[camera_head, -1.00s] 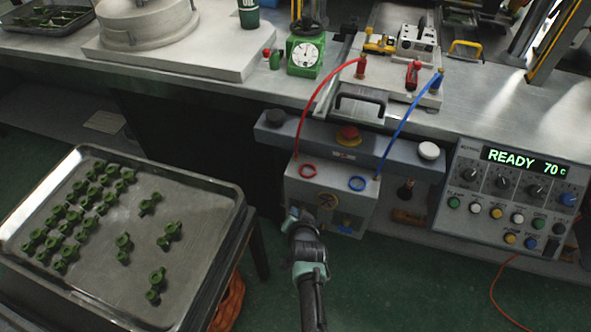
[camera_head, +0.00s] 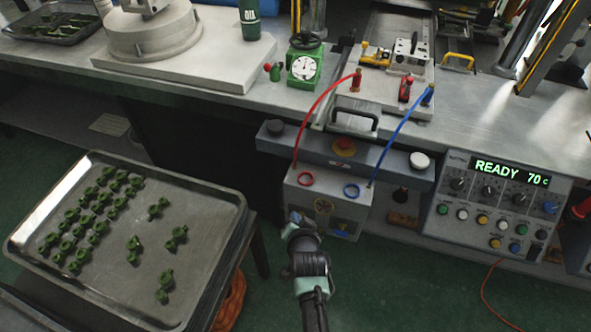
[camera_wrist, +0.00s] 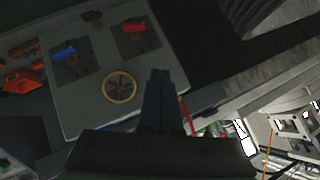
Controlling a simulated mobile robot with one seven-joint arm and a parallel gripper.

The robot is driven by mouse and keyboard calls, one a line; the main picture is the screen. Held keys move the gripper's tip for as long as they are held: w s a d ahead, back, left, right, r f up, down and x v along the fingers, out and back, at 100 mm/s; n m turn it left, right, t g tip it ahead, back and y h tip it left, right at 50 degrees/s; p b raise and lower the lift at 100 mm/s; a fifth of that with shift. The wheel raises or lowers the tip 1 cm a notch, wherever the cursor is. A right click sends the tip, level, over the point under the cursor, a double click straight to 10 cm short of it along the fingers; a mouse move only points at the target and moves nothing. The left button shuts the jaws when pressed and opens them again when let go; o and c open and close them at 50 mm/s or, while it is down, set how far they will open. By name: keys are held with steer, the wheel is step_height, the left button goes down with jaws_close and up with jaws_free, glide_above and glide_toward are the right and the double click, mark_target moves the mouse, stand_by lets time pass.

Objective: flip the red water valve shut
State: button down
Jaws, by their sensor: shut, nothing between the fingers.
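The red water valve (camera_wrist: 136,29) has a red lever handle on the face of a grey box (camera_wrist: 100,110) in the wrist view. A blue-handled valve (camera_wrist: 64,53) sits beside it, with a round brass handwheel (camera_wrist: 119,86) nearby. My gripper (camera_wrist: 160,73) is shut and empty. Its tips appear beside the handwheel, on the side nearer the red valve, apart from the red lever in the picture. In the head view my gripper (camera_head: 294,216) is at the lower left of the box front (camera_head: 353,212) and hides the red valve. The blue valve (camera_head: 342,233) shows there.
Red and blue hoses (camera_head: 311,115) run from the bench fixture to the box. A grey bar with a red button (camera_head: 344,146) overhangs it. A control panel (camera_head: 497,205) reads READY 70 C at right. A tray of green parts (camera_head: 205,280) stands at left.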

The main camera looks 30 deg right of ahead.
steer(key=shift+w+a+p+v, duration=0.1)
steer(key=shift+p+v, duration=0.15)
steer(key=shift+v, duration=0.8)
steer(key=shift+w+a+p+v, duration=0.1)
steer(key=shift+w+p+v, duration=0.1)
steer(key=shift+v, duration=0.85)
steer(key=shift+r, duration=0.1)
